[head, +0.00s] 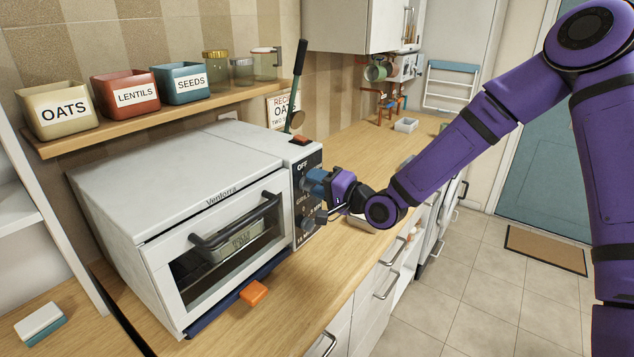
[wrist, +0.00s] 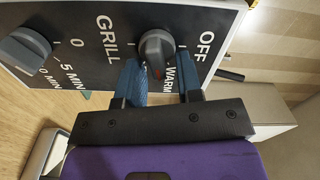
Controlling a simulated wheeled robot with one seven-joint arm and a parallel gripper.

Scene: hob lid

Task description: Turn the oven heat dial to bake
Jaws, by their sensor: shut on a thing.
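The white toaster oven (head: 190,190) stands on the wooden counter, its dark control panel (wrist: 90,30) at its right end. In the wrist view the heat dial (wrist: 156,46) is a dark grey knob with a red mark, ringed by the words OFF, WARM and GRILL. The red mark faces the lower side of the view, near WARM. I see no BAKE label; my fingers cover part of the panel. My gripper (wrist: 158,66) has its blue fingers on either side of the dial, shut on it. In the head view my gripper (head: 314,184) covers the dial.
A second dial (wrist: 25,50) with minute marks sits beside the heat dial. An orange block (head: 254,293) lies on the counter before the oven door. Labelled bins (head: 127,94) sit on the shelf above.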

